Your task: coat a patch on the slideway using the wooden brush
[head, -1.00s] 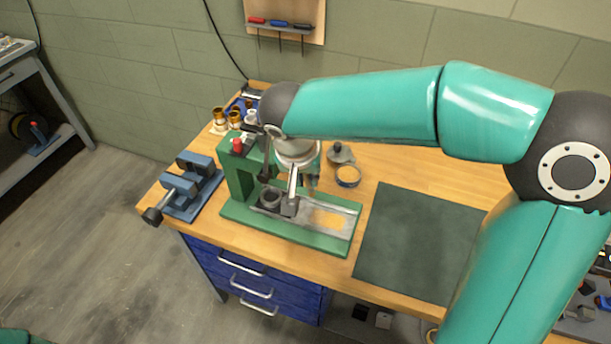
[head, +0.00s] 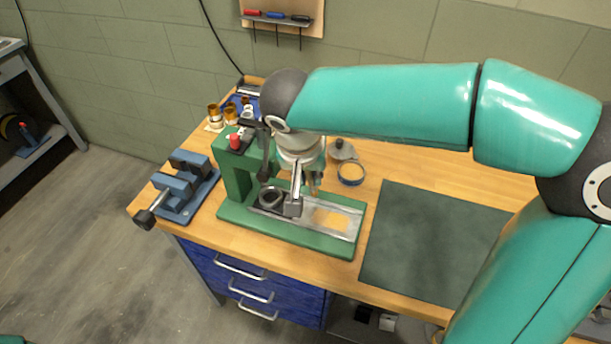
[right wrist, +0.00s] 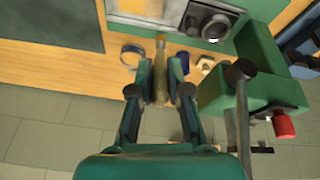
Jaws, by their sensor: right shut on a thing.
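The slideway (head: 346,228) is the grey metal track along the green machine base, with an orange-yellow patch (head: 332,219) on its right part. The patch also shows at the top of the right wrist view (right wrist: 132,7). My right gripper (right wrist: 160,80) is shut on the wooden brush (right wrist: 160,62), a slim tan stick held between the two fingers. In the head view my right gripper (head: 312,178) hangs above and behind the slideway, partly hidden by its own wrist. Whether the brush touches anything is unclear. My left gripper is not in view.
The machine's green post with a red knob (head: 235,141) stands left. A blue vise (head: 183,190), a round open tin (head: 351,174) and a dark green mat (head: 425,240) are on the wooden bench. The mat is clear.

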